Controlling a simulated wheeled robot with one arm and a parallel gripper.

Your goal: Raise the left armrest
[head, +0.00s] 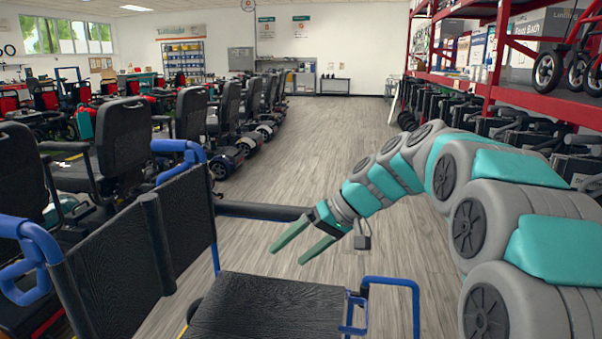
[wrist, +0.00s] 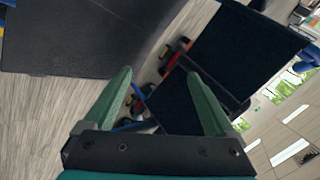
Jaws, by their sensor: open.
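A blue-framed chair with a black seat (head: 262,308) and black backrest (head: 186,218) stands in front of me. Its left armrest, a black padded bar (head: 262,211), runs level from the far side of the backrest toward the right. A second black padded bar (head: 157,245) stands nearly upright against the backrest. My gripper (head: 286,256) is open and empty, its green fingers pointing down-left. In the head view the fingers appear just below the level armrest; I cannot tell the gap in depth. The wrist view shows both fingers (wrist: 159,72) apart. I cannot clearly make out the armrest there.
A blue tube frame (head: 392,281) rises at the seat's right side. Rows of scooters (head: 225,115) and black seats stand at the left. Red shelving (head: 492,75) with folded chairs lines the right. The wood floor (head: 322,130) between is clear.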

